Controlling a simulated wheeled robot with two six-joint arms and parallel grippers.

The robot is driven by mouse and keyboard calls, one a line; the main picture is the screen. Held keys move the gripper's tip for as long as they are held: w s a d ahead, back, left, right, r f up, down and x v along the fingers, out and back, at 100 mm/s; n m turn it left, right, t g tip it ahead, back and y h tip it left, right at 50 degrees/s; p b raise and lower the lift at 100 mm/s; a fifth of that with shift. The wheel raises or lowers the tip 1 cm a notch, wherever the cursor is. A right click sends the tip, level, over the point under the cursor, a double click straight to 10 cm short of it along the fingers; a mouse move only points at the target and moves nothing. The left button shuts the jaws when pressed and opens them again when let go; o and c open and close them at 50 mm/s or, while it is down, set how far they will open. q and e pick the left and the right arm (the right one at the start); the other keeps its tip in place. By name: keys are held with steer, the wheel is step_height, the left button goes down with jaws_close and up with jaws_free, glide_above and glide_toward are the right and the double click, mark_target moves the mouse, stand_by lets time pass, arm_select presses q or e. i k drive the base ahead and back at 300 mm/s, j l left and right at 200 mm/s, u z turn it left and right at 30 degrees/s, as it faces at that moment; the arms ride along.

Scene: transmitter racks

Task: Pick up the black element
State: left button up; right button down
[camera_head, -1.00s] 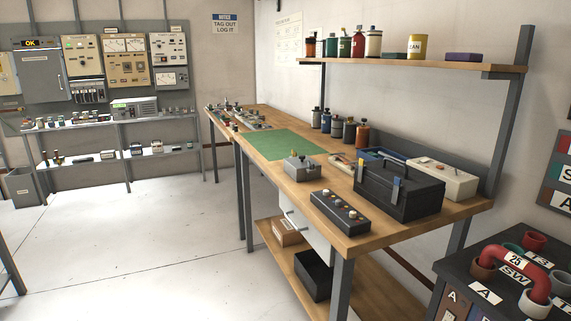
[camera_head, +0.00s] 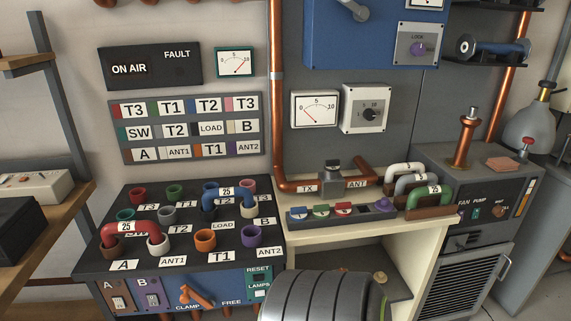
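I cannot pick out a thing that is clearly the black element. A grey tray (camera_head: 340,219) on the cream bench holds a row of small pieces with blue (camera_head: 298,213), green (camera_head: 320,210) and red (camera_head: 343,208) tops, and a purple one (camera_head: 383,205) at its right. Behind it, a dark grey block (camera_head: 331,173) with a knob on top sits between the TX and ANT labels on the copper pipe. I cannot tell whether that is the element. Neither of my grippers is in view.
A grey cabinet (camera_head: 470,215) stands right. A wooden workbench (camera_head: 60,225) edges in at far left. A large grey banded curved form covers the bottom centre.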

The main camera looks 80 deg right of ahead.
mark_target(331, 166)
steer(key=z, duration=2.75)
